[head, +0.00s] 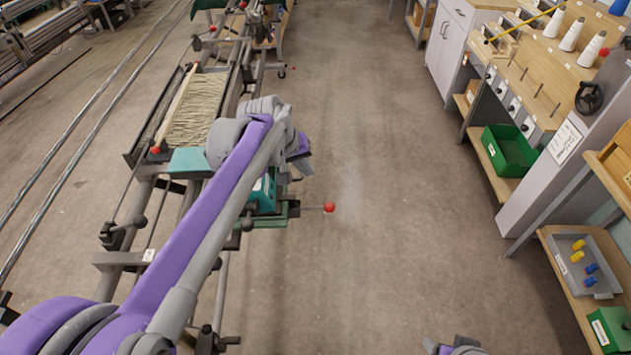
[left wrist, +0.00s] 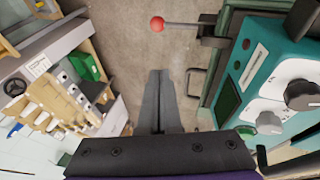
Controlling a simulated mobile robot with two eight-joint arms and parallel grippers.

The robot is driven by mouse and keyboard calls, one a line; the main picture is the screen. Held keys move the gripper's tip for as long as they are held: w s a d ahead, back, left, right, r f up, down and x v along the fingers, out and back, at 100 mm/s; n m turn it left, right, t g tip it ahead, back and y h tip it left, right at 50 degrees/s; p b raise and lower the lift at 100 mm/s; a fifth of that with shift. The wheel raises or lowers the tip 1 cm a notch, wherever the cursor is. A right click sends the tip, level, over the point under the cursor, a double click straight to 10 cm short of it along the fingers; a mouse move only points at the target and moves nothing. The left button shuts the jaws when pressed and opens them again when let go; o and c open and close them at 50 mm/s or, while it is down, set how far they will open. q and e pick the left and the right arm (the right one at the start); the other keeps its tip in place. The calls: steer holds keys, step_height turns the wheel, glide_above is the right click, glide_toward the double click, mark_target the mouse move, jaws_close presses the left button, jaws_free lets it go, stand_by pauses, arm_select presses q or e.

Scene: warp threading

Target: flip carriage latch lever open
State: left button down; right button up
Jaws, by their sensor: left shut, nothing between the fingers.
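The carriage latch lever, a thin rod with a red ball knob (head: 329,207), sticks out to the right from the green and teal carriage (head: 265,192) in the head view. In the left wrist view the red knob (left wrist: 157,23) is at the top, its rod running right to a dark pivot on the carriage. My left gripper (head: 301,167) is above and slightly left of the knob in the head view, partly hidden by my arm. In the left wrist view its dark fingers (left wrist: 159,74) are together and empty, apart from the knob.
The carriage's teal panel (left wrist: 284,88) with dials is close on the right in the left wrist view. A frame with pale warp threads (head: 195,108) lies behind the carriage. Shelving with a green bin (head: 508,150) stands right, across clear floor.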

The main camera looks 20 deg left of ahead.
arm_select(q)
steer(key=shift+s+d+f+b+x, duration=0.15)
steer(key=shift+s+x, duration=0.25)
steer(key=shift+x, duration=1.6)
steer(key=shift+s+d+f+b+x, duration=0.1)
steer(key=shift+s+d+x, duration=0.25)
steer(key=shift+x, duration=1.6)
steer(key=shift+s+d+f+b+x, duration=0.15)
steer(key=shift+s+x, duration=0.3)
steer(key=shift+x, duration=1.55)
